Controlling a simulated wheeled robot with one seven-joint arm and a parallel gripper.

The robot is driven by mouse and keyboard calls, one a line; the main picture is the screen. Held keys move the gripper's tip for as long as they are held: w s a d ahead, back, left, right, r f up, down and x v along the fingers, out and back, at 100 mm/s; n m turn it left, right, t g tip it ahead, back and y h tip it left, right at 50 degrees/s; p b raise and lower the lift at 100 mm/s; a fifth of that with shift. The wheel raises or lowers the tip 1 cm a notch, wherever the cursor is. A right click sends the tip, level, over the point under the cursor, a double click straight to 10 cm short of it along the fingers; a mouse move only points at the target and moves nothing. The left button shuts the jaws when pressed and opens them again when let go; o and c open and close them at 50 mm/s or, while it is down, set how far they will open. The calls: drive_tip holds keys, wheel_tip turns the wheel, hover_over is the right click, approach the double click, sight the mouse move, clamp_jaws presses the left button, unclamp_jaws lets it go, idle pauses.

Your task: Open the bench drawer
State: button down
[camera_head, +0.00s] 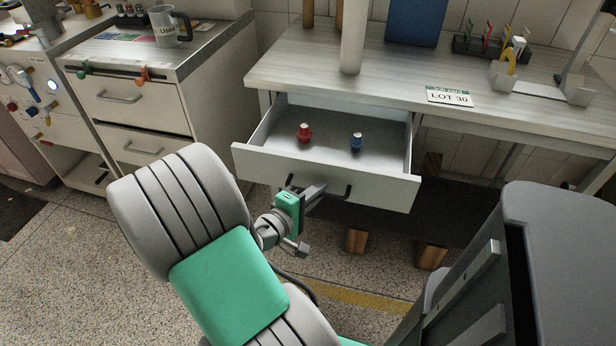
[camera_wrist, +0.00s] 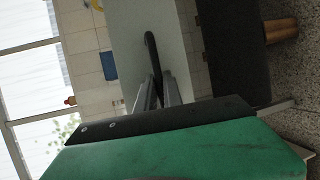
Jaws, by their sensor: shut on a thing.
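The bench drawer (camera_head: 330,177) is pulled out from under the bench top, and its inside shows in the head view. A red bottle (camera_head: 304,134) and a blue bottle (camera_head: 356,142) stand inside it. My gripper (camera_head: 318,189) is at the drawer front, shut on the dark bar handle (camera_head: 347,190). In the wrist view the fingers (camera_wrist: 158,88) close around the handle (camera_wrist: 151,48) against the pale drawer front (camera_wrist: 180,60). The exact finger contact is small and partly hidden in the head view.
The bench top (camera_head: 400,88) carries a LOT 30 card (camera_head: 450,96), a white roll (camera_head: 354,35) and a rack (camera_head: 490,48). A drawer cabinet (camera_head: 130,105) with a mug (camera_head: 168,27) stands at left.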

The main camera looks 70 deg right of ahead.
drive_tip(key=shift+a, duration=0.4)
drive_tip(key=c, duration=1.5)
unclamp_jaws()
drive_tip(key=shift+a, duration=0.15)
drive_tip(key=p+v, duration=0.1)
drive_tip(key=v, duration=0.6)
drive_tip(key=shift+a, duration=0.25)
drive_tip(key=shift+w+r+p, duration=0.1)
drive_tip(key=shift+p, duration=0.25)
